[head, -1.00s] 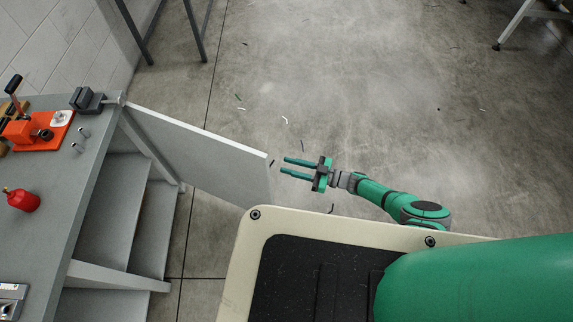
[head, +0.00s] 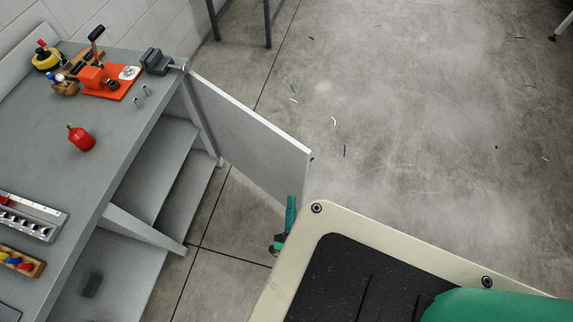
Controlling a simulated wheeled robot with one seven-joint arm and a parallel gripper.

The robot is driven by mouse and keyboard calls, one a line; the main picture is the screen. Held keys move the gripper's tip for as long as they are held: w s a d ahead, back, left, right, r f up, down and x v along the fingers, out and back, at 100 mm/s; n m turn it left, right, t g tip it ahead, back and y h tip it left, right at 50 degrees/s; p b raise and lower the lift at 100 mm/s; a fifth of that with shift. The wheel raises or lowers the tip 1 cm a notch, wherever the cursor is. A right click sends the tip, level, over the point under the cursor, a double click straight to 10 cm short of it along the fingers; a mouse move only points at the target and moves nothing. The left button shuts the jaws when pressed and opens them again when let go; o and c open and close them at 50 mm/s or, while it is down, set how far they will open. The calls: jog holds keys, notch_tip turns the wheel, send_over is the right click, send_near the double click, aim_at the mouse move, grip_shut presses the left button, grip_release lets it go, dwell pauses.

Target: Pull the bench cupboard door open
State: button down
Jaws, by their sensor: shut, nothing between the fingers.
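The grey bench cupboard door (head: 252,132) stands swung out wide from the bench, its free end toward the middle of the view. The cupboard (head: 160,175) is open to view, with grey shelves inside. My gripper (head: 291,203) is shut and empty, its green fingers pointing up in the picture. It is by the lower part of the door's free end, on the side facing the cupboard. Whether it touches the door I cannot tell. My base edge hides most of the arm behind it.
The bench top (head: 110,160) carries a red bottle (head: 81,138), an orange clamp fixture (head: 106,82), a vise (head: 157,61) and a socket tray (head: 32,217). A dark block (head: 91,285) lies in the cupboard. Concrete floor (head: 420,110) beyond the door is largely clear, with small scraps.

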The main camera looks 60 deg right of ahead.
aim_at(292, 159)
jog(key=w+a+r+m+g+y, duration=0.2)
jog(key=w+r+m+g+y, duration=0.2)
jog(key=w+m+g, duration=0.85)
jog(key=shift+m+g, duration=0.45)
jog(key=shift+m, duration=0.3)
jog(key=x, duration=0.4)
jog(key=s+x, duration=0.1)
jog(key=x, duration=0.9)
jog(key=shift+s, duration=0.25)
